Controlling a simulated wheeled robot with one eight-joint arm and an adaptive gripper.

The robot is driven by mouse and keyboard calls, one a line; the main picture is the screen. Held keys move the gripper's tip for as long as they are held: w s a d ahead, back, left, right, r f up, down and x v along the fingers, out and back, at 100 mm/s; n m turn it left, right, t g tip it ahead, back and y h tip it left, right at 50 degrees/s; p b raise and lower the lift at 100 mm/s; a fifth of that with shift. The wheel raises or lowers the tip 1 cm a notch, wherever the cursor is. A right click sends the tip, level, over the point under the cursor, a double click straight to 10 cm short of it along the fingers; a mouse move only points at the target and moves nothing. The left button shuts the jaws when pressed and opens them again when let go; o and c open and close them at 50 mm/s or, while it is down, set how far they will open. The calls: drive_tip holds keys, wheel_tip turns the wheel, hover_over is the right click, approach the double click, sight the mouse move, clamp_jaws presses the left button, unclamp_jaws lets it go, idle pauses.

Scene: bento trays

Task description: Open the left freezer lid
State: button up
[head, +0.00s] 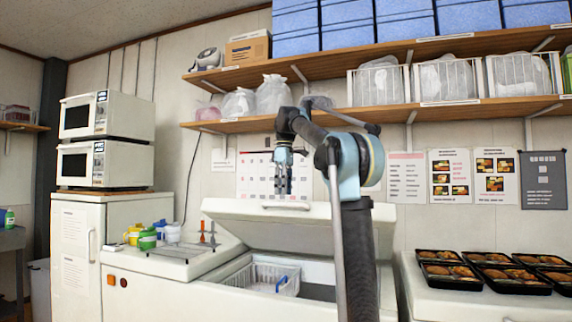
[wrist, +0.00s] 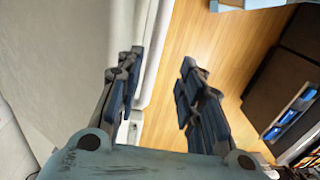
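The left freezer lid (head: 330,226) is raised in the head view and leans back toward the wall, with a handle (head: 285,204) on its upper edge. Below it the left freezer (head: 200,290) is open, and a white wire basket (head: 250,274) with a blue clip shows inside. My gripper (head: 282,188) points down near the lid's upper edge, in front of the calendar; whether it touches the lid cannot be told. In the wrist view my gripper (wrist: 160,72) has its fingers apart with nothing between them. My arm hides the lid's right part.
Bento trays (head: 495,272) lie on the white surface at the right. Jars and bottles (head: 150,237) stand left of the opening. Shelves (head: 370,113) with bags and baskets hang above. The wrist view shows wooden floor (wrist: 190,40).

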drive_tip(key=w+d+r, duration=0.1)
drive_tip(key=w+r, duration=0.2)
drive_tip(key=r, duration=0.7)
drive_tip(key=shift+d+r, duration=0.2)
drive_tip(key=shift+r, duration=0.2)
idle(0.8)
